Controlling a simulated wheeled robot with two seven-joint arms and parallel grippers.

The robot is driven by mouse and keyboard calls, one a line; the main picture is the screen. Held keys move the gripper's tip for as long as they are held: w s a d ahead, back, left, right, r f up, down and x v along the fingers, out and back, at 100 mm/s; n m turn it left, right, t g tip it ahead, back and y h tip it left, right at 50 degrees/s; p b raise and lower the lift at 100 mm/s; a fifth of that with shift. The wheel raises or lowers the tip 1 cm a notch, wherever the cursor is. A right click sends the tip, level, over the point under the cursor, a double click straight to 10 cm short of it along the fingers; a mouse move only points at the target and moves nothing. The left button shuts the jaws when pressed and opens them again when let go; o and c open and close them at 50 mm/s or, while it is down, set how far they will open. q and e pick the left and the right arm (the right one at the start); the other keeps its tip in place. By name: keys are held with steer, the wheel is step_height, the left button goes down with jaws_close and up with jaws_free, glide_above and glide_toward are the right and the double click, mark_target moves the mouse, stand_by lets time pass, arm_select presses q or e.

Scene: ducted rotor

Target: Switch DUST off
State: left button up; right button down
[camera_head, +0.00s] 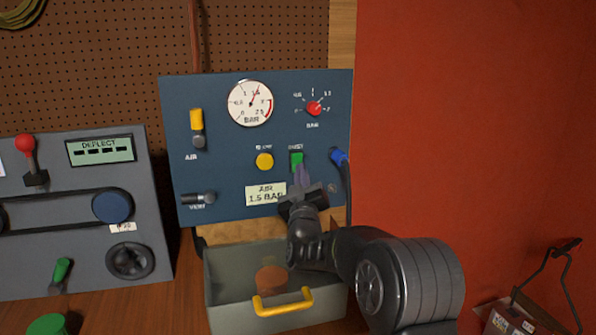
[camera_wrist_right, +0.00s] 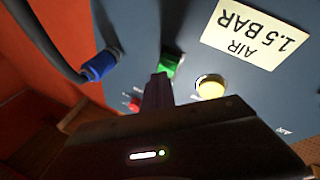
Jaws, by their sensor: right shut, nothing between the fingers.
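I cannot tell whether the tips touch the switch. My left gripper is not in view.
The blue panel (camera_head: 227,183) also carries a gauge (camera_head: 250,103), a red knob (camera_head: 314,108), a blue hose plug (camera_head: 339,157) and yellow AIR handle (camera_head: 196,119). A grey bin (camera_head: 225,313) with a yellow handle (camera_head: 283,303) stands below. A grey machine (camera_head: 75,270) stands left.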

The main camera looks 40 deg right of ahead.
stand_by(0.8)
steer(key=shift+w+d+f+b, duration=0.15)
steer(key=shift+w+f+b, duration=0.05)
steer(key=shift+w+b, duration=0.2)
steer(key=shift+w+d+f+b, duration=0.1)
steer(key=shift+w+f+b, duration=0.1)
steer(key=shift+w+b, duration=0.2)
stand_by(0.7)
steer(key=shift+s, duration=0.1)
stand_by(0.4)
steer(key=shift+s+a+r, duration=0.25)
steer(key=shift+s, duration=0.4)
